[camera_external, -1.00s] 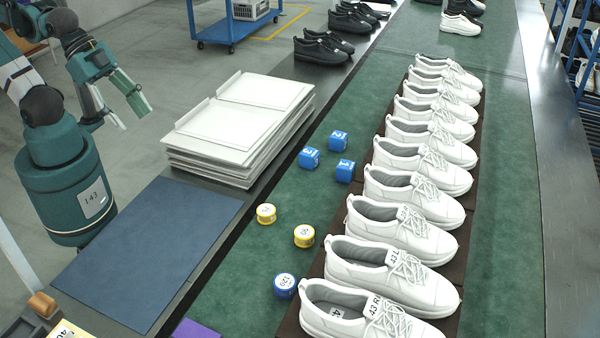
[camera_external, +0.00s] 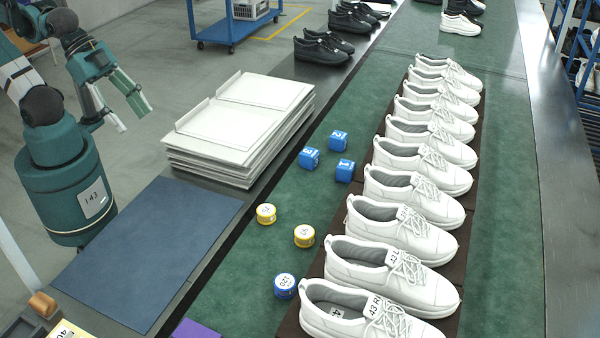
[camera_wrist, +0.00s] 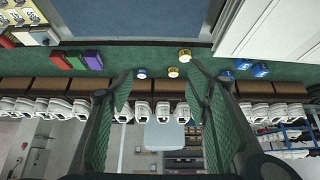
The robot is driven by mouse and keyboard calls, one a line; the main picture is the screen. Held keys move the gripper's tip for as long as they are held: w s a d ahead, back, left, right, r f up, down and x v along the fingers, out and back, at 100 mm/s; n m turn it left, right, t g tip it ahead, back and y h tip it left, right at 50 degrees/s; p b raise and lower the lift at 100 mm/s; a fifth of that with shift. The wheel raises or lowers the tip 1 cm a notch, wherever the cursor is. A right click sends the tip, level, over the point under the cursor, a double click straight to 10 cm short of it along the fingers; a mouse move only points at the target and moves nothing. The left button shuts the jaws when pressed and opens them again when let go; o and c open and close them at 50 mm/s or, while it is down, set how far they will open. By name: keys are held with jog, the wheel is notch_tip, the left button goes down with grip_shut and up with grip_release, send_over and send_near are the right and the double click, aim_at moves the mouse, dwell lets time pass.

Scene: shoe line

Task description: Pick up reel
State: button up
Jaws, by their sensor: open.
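Three small reels lie on the green belt in the external view. Two are yellow with white labelled tops, one further left (camera_external: 266,214) and one nearer the shoes (camera_external: 304,236). The third is a blue reel (camera_external: 285,286) with a white numbered top. In the wrist view the yellow reels (camera_wrist: 185,55) and (camera_wrist: 173,72) and the blue reel (camera_wrist: 141,73) show between the spread fingers, well beyond them. My gripper (camera_external: 136,120) is open and empty at the left, apart from the reels; its green-padded fingers frame the wrist view (camera_wrist: 160,78).
Blue numbered cubes (camera_external: 310,158) lie behind the reels. A row of white shoes (camera_external: 403,232) on dark boxes runs along the right. A stack of white boards (camera_external: 240,120) and a bare blue mat (camera_external: 150,250) lie left of the belt.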

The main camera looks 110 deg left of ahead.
jog(key=shift+o, duration=0.5)
jog(key=m+g+p, duration=0.1)
jog(key=m+g, duration=0.6)
jog(key=m, duration=0.4)
send_over(305, 232)
jog(key=f, duration=2.3)
jog(key=shift+s+d+f, duration=0.15)
jog(key=shift+s+d, duration=0.05)
jog(key=shift+s, duration=0.05)
jog(key=shift+w+a+f+m, duration=0.1)
jog(key=shift+w+f+m, duration=0.2)
jog(key=shift+f, duration=0.45)
jog(key=shift+f, duration=1.25)
